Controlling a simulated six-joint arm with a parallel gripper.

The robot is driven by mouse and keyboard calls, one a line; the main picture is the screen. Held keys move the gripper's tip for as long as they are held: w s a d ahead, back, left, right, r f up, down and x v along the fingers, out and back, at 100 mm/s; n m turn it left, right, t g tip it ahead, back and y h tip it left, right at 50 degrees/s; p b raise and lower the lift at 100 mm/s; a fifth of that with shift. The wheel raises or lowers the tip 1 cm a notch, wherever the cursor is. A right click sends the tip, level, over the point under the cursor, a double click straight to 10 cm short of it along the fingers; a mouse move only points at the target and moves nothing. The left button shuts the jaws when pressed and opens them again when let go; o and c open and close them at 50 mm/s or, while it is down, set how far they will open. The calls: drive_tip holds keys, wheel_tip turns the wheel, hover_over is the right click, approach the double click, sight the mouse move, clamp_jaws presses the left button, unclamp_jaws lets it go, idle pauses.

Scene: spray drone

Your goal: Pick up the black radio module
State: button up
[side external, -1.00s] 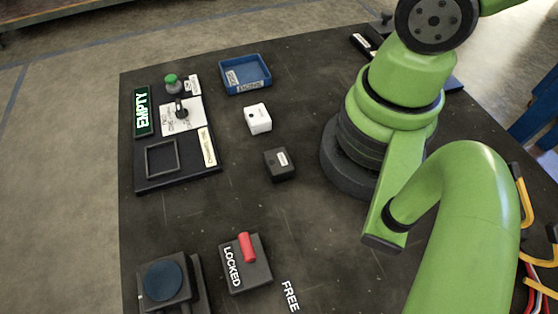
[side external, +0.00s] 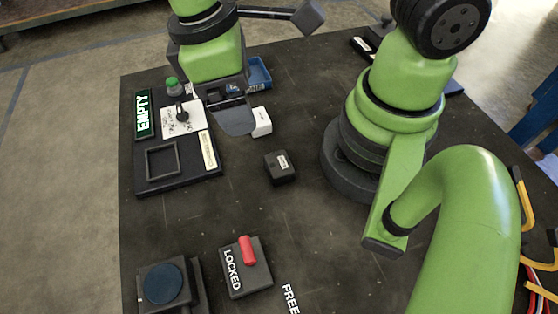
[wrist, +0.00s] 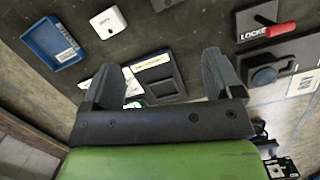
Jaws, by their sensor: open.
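The black radio module (side external: 280,167), a small dark box with a white label, stands on the dark table near its middle. In the wrist view a dark box at the top edge (wrist: 163,4), partly cut off, appears to be the same module. My gripper (side external: 228,112) is up at the far left of the side view, above the area by the white box and the board. It is apart from the black module. In the wrist view my gripper (wrist: 160,78) has its two fingers spread, with nothing held between them.
A white box (side external: 262,122) and a blue tray (side external: 261,72) are partly hidden behind my gripper. A board with a square frame (side external: 162,160) and EMPTY sign (side external: 144,114) lies left. A red-handled LOCKED switch (side external: 245,266) and blue round button (side external: 163,284) stand in front.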

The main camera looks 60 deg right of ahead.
sight(279, 163)
drive_tip(key=s+f+n, duration=0.1)
drive_tip(key=f, duration=0.2)
drive_tip(key=s+f+h, duration=0.1)
drive_tip(key=f, duration=0.2)
drive_tip(key=s+f+n+g+h, duration=0.1)
drive_tip(key=f, duration=0.2)
drive_tip(key=shift+n, duration=0.3)
drive_tip(key=shift+x, duration=2.95)
drive_tip(key=shift+s, duration=0.1)
drive_tip(key=shift+c, duration=0.2)
drive_tip(key=c, duration=1)
